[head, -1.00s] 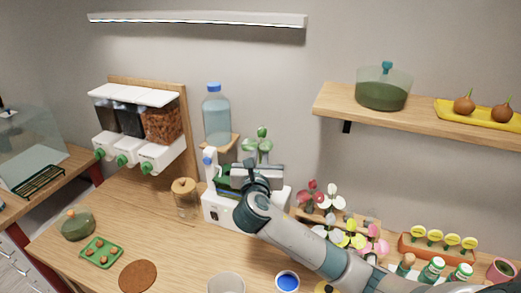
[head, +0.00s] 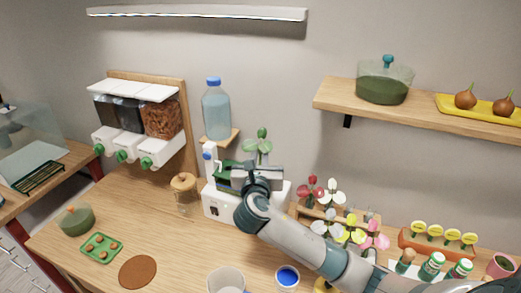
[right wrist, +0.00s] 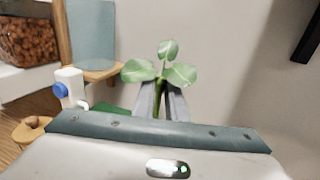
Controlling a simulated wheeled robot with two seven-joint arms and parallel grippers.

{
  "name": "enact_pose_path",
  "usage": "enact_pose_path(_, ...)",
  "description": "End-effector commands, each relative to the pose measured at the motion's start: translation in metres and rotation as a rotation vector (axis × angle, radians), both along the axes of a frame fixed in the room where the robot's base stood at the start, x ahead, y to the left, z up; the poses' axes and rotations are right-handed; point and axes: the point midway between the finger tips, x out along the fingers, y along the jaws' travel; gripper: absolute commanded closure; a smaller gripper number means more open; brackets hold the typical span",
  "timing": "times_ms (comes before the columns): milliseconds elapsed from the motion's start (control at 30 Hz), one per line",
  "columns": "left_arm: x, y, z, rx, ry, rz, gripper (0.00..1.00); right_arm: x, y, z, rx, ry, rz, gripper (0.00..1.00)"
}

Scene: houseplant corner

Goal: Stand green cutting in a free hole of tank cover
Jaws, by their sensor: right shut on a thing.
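The green cutting (head: 258,143) has a few rounded leaves and stands roughly upright above my right gripper (head: 262,176). In the right wrist view the cutting (right wrist: 160,72) shows its stem between the two grey fingers (right wrist: 161,102), which are shut on it. The white tank (head: 216,206) stands at the back of the table, with its green cover (head: 224,174) partly showing to the left of the gripper. My right gripper is over the tank and hides much of the cover, so its holes and the stem's lower end cannot be seen. My left gripper is not in view.
A blue-capped bottle (head: 215,112) on a wooden bracket is behind the tank. A cork-lidded jar (head: 184,190) stands to its left. Colourful flowers (head: 350,232) crowd the right, under my arm. The table's left front holds a green tray (head: 101,248) and a brown disc (head: 138,271).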

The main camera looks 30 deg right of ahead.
Motion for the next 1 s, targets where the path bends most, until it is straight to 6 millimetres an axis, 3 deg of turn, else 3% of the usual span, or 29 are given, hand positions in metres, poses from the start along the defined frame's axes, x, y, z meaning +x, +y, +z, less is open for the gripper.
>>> enact_pose_path(1000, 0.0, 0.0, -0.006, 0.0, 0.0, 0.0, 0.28, 0.0, 0.0, -0.022, 0.001, 0.001, 0.0, 1.0)
